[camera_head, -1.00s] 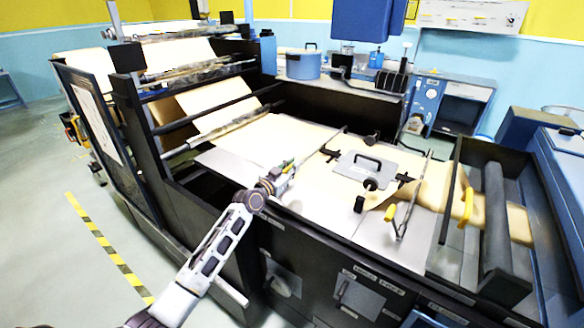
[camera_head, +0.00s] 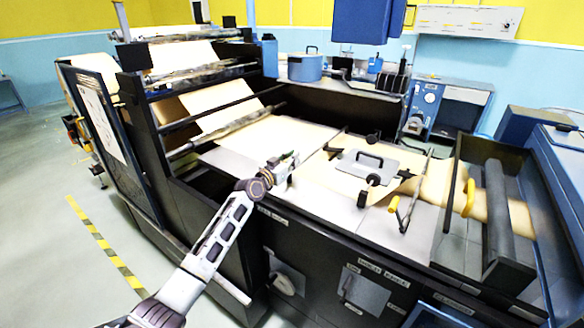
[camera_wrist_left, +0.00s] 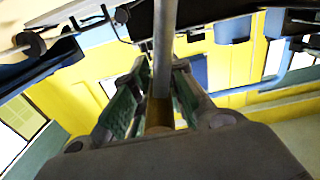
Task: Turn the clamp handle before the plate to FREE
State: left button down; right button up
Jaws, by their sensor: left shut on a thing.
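My left gripper (camera_head: 288,164) reaches over the near edge of the machine, left of the plate. It is shut on the clamp handle before the plate; fingers hide most of the handle in the head view. In the left wrist view, the handle's grey rod (camera_wrist_left: 163,55) runs between the green-padded fingers (camera_wrist_left: 157,108), with a yellowish-brown part at its lower end. The grey plate (camera_head: 378,163) with a black grip lies on the brown paper (camera_head: 320,178). No FREE marking is readable. My right gripper is out of view.
A yellow handle (camera_head: 469,198) stands near the dark roller (camera_head: 497,215). A blue pot (camera_head: 304,66) stands at the back. Dark uprights and rollers rise on the left.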

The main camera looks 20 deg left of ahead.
pick_arm(q)
jog(key=w+a+f+n+b, duration=0.2)
jog(key=a+n+b, duration=0.3)
jog(key=a+n, duration=0.3)
jog(key=w+n, duration=0.1)
jog(key=n, duration=0.2)
jog(key=shift+n, duration=0.3)
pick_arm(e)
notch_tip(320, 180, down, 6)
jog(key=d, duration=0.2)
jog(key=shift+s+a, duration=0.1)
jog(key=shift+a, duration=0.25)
pick_arm(q)
jog(key=c, duration=1.4)
grip_release()
jog(key=shift+a, duration=0.1)
jog(key=shift+o, duration=0.2)
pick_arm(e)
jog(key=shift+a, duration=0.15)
